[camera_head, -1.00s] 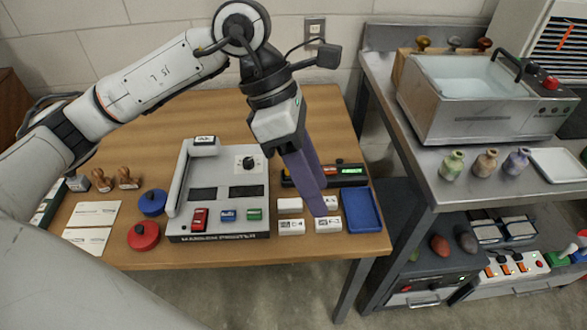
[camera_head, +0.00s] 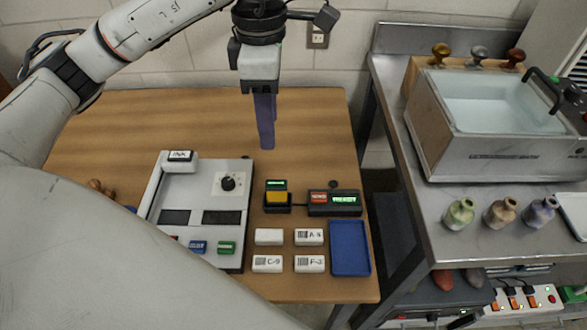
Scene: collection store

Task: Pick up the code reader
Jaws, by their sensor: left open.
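A small black unit with a yellow block and a green screen, which looks like the code reader (camera_head: 277,197), stands on the wooden table right of the label printer. A black display box (camera_head: 334,203) with a red button and a lit green display sits just right of it. My left gripper (camera_head: 267,147) points down with its purple fingers above the table, behind the reader in the picture and apart from it. It is open and holds nothing; its fingers overlap from this side. My right gripper is not in view.
The label printer (camera_head: 202,205) stands left of the reader. Several white label blocks (camera_head: 269,237) and a blue tray (camera_head: 350,248) lie in front. A metal bench (camera_head: 420,165) with a water bath (camera_head: 495,120) and bottles is at right. The table's back is clear.

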